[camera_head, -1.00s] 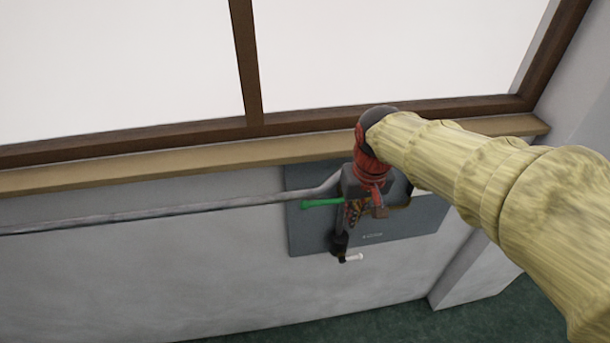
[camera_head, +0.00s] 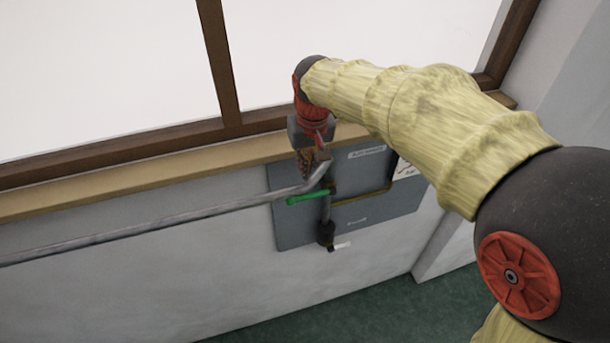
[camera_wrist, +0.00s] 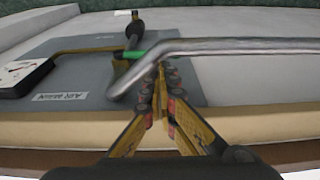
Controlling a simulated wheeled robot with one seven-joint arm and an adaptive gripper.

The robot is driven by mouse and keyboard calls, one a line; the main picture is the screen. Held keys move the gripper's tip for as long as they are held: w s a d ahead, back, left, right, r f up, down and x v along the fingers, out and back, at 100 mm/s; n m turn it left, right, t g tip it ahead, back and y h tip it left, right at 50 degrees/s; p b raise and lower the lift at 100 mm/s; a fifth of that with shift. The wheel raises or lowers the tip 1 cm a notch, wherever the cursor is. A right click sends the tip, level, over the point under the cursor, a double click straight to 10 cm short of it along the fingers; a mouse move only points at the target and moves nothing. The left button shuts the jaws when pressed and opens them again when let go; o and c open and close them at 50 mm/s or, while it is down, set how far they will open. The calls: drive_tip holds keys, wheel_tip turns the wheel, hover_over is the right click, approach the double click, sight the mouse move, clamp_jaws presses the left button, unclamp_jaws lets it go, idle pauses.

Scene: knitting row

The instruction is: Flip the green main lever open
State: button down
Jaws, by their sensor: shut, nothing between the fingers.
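The green main lever (camera_head: 308,198) sticks out to the left from a valve on a grey wall panel (camera_head: 290,233), roughly level. In the wrist view the green lever (camera_wrist: 146,52) is partly covered by a grey metal pipe (camera_wrist: 225,46) crossing in front of it. My gripper (camera_head: 308,174) is above the lever and near the bent end of the pipe. In the wrist view my gripper's fingers (camera_wrist: 164,75) are together and empty, just short of the pipe. I cannot tell whether they touch the pipe.
The grey pipe (camera_head: 150,226) runs left along the wall. A window ledge (camera_head: 120,180) lies above the panel, with the window frame (camera_head: 222,65) behind. A black fitting with a white tip (camera_head: 341,245) hangs below the lever. Lower left wall is clear.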

sight(303, 198)
drive_tip(key=f, duration=0.4)
drive_tip(key=w+f+p, duration=0.1)
drive_tip(key=f, duration=0.3)
drive_tip(key=w+f, duration=0.1)
drive_tip(key=f, duration=0.3)
drive_tip(key=shift+w+a+f, duration=0.2)
drive_tip(key=shift+a+f, duration=0.05)
drive_tip(key=shift+a, duration=0.1)
drive_tip(key=shift+f, duration=0.1)
drive_tip(key=shift+a+f+h, duration=0.15)
drive_tip(key=shift+f+h, duration=0.1)
drive_tip(key=shift+h, duration=0.05)
